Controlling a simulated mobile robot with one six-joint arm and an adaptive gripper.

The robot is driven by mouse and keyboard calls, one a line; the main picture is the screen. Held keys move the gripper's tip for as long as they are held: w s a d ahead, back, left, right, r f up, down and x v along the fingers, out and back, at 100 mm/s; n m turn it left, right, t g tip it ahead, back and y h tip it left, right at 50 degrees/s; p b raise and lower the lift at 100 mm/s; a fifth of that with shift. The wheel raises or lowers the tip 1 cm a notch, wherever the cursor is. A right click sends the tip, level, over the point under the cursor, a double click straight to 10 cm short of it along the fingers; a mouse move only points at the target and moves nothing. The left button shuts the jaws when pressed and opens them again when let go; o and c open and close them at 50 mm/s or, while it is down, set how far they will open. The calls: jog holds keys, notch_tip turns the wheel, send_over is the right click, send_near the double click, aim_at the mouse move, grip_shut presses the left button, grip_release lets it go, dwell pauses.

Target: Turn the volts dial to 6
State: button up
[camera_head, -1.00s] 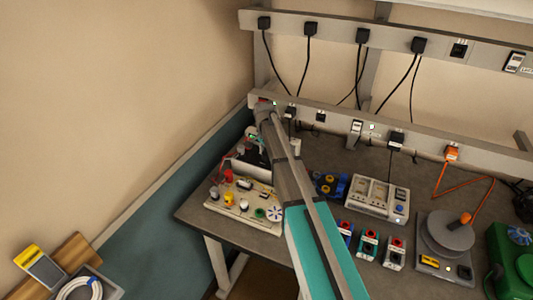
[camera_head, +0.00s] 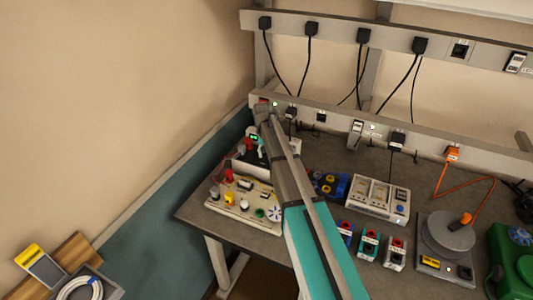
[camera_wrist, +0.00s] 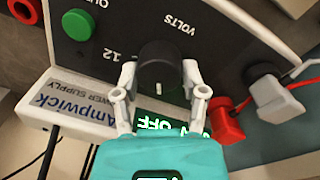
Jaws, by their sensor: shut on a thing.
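The volts dial (camera_wrist: 160,68) is a round black knob with a white pointer line, on the dark face of the Ampwick power supply (camera_wrist: 70,95). The panel appears upside down in the wrist view. The pointer line faces the green display (camera_wrist: 155,123), and a 12 is printed left of the knob. My gripper (camera_wrist: 159,76) is shut on the dial, one pale finger at each side. The display shows OFF and other green characters, partly hidden by my gripper. In the head view, the supply (camera_head: 250,160) stands at the bench's left back, and my arm partly hides it.
A green button (camera_wrist: 77,24) is left of the dial. A red plug (camera_wrist: 224,120) and a white clip (camera_wrist: 275,100) are to the right. In the head view, a circuit board (camera_head: 240,203) lies in front of the supply. Several meters and connector boxes stand to the right.

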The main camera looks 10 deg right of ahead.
jog(key=shift+w+a+n, duration=0.1)
jog(key=shift+n, duration=0.4)
jog(key=o, duration=1.1)
jog(key=shift+o, duration=0.2)
